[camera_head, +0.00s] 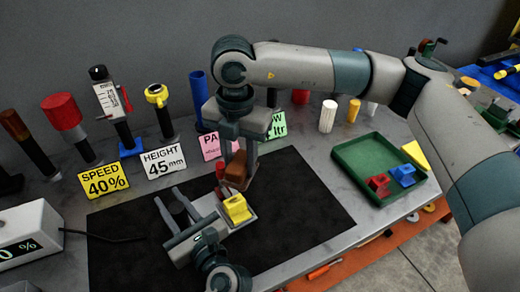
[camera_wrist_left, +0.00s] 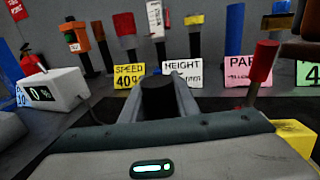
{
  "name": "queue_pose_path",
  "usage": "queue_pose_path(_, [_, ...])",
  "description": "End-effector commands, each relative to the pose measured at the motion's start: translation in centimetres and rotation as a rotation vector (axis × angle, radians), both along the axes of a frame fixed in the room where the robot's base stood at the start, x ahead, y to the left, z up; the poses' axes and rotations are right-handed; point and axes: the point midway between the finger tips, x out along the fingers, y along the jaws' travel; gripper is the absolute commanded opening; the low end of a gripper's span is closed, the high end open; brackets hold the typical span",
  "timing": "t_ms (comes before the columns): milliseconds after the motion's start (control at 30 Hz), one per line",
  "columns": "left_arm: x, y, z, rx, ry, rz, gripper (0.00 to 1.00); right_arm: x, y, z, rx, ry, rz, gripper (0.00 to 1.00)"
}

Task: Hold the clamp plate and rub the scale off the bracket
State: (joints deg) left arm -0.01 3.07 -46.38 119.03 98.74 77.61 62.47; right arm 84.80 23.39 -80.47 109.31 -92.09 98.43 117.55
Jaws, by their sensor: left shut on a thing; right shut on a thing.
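The yellow bracket (camera_head: 236,208) sits on the light grey clamp plate (camera_head: 247,219), which looks tilted, over the black mat. A red-topped lever (camera_wrist_left: 262,68) stands beside it. My left gripper (camera_head: 174,205) lies low, left of the bracket, its two fingers on either side of a black cylindrical grip (camera_wrist_left: 158,97). Where this grip joins the plate is hidden. My right gripper (camera_head: 239,150) points down and is shut on a brown block (camera_head: 237,170), just above and behind the bracket. Contact between block and bracket cannot be told. Scale on the bracket is too small to make out.
A green tray (camera_head: 345,150) at the right holds a red bracket (camera_head: 377,186) and a blue bracket (camera_head: 403,175). Sign cards (camera_head: 162,163) and several upright tools line the back. A percent display (camera_head: 28,235) stands at left. The black mat (camera_head: 310,205) is clear on its right.

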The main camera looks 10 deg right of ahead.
Motion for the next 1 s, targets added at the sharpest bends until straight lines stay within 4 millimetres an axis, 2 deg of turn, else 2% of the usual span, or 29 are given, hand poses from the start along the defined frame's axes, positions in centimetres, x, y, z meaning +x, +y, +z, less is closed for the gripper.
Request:
queue_pose_path(133, [0.0,0.0,0.1,0.000,-0.001,-0.001,0.00,-0.5,0.5,0.1,-0.004,0.000,0.031,0.16])
queue_pose_path(533, [0.0,0.0,0.1,0.000,-0.001,-0.001,0.00,-0.4,0.5,-0.2,-0.004,0.001,0.029,0.16])
queue_pose_path(1000, [0.0,0.0,0.1,0.000,-0.001,-0.001,0.00,-0.4,0.5,-4.1,-0.003,0.002,0.028,0.16])
